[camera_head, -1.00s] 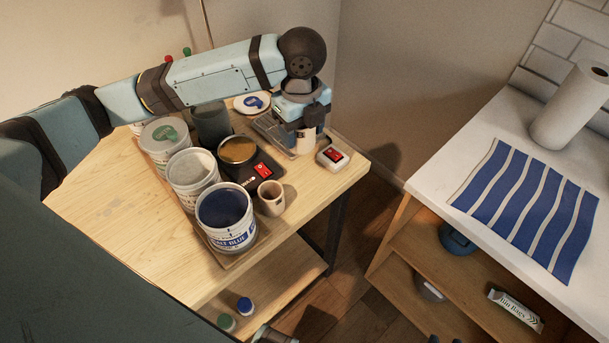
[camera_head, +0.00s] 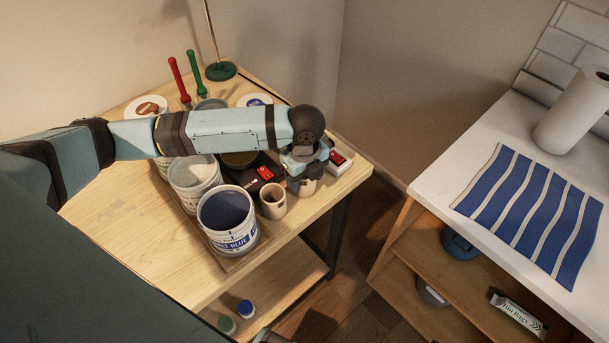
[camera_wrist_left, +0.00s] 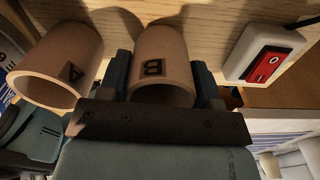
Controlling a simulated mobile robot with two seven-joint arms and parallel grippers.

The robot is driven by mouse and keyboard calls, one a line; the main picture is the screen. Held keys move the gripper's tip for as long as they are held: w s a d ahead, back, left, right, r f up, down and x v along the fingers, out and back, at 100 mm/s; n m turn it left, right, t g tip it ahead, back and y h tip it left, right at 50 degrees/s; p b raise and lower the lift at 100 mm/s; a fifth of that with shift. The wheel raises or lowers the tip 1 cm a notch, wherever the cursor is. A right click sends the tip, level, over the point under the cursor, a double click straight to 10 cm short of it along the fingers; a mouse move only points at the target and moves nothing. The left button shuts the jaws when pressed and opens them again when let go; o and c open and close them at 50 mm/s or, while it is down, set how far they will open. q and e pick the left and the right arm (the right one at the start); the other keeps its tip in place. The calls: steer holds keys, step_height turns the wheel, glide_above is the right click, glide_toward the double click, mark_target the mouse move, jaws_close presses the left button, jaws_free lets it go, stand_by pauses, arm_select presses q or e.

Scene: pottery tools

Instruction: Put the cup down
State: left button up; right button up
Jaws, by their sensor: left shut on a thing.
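My left gripper (camera_head: 306,178) is shut on a beige cup (camera_head: 308,188) near the right front edge of the wooden table. The left wrist view shows this cup marked B (camera_wrist_left: 163,50) between the two fingers. A second beige cup, marked A (camera_wrist_left: 72,55), stands just left of it, upright on the table; it also shows in the head view (camera_head: 272,204). The two cups are close but apart. I cannot tell whether the held cup's base touches the table.
A box with a red switch (camera_head: 337,162) lies right of the held cup. A blue glaze tub (camera_head: 230,236) and a white tub (camera_head: 195,182) stand left on a tray. A dark device (camera_head: 263,172) lies behind cup A. The table's front left is clear.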

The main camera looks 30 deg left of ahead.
arm_select(q)
steer(key=o, duration=0.9)
steer(key=shift+f, duration=0.1)
steer(key=shift+o, duration=0.2)
step_height(320, 180, up, 12)
steer(key=shift+d, duration=0.1)
